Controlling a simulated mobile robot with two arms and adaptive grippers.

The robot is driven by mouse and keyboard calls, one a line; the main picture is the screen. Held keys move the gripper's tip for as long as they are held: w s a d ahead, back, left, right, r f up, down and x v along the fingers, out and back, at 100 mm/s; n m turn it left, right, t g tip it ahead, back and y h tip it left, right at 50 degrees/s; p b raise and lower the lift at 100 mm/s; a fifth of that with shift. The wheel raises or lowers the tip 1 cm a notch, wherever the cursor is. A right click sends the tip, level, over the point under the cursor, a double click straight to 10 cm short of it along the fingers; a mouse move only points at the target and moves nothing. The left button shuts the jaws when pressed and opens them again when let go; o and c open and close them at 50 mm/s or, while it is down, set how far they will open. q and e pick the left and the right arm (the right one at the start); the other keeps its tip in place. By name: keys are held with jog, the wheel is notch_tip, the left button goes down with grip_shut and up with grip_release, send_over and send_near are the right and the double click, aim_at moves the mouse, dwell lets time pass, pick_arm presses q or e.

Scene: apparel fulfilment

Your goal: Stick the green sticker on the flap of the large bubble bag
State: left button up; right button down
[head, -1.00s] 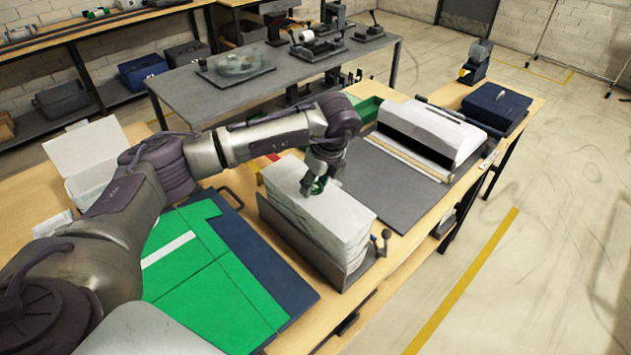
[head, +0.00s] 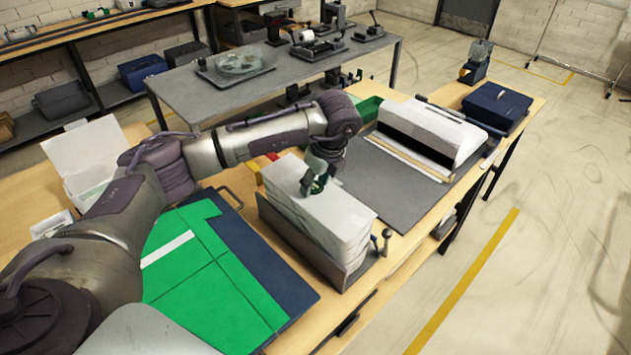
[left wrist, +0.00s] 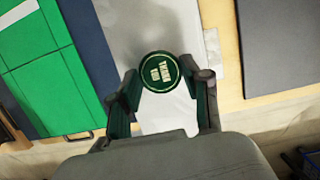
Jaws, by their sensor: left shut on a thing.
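In the head view the sticker (head: 319,184) is a small dark green patch between the fingers. The gripper is over the top of a white stack (head: 335,212) in a grey holder, which looks like the bubble bags. I cannot tell whether the sticker touches the top bag, and the flap is not clearly distinguishable. My right gripper is not in view.
A green folding board (head: 195,275) on a dark blue base lies left of the stack. A grey mat (head: 395,195) with a white roll device (head: 430,130) is to the right. An open white box (head: 85,160) is at the back left.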

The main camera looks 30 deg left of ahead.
aim_at(315, 188)
pick_arm(q)
jog(key=shift+f+b, duration=0.35)
jog(key=shift+f, duration=0.1)
jog(key=shift+r, duration=0.1)
dwell(0.5)
jog(key=o, duration=1.2)
jog(key=shift+r, duration=0.15)
jog(key=shift+r+p, duration=0.3)
jog(key=shift+r, duration=0.2)
jog(key=shift+r+p, duration=2.05)
jog(key=shift+r, duration=1.85)
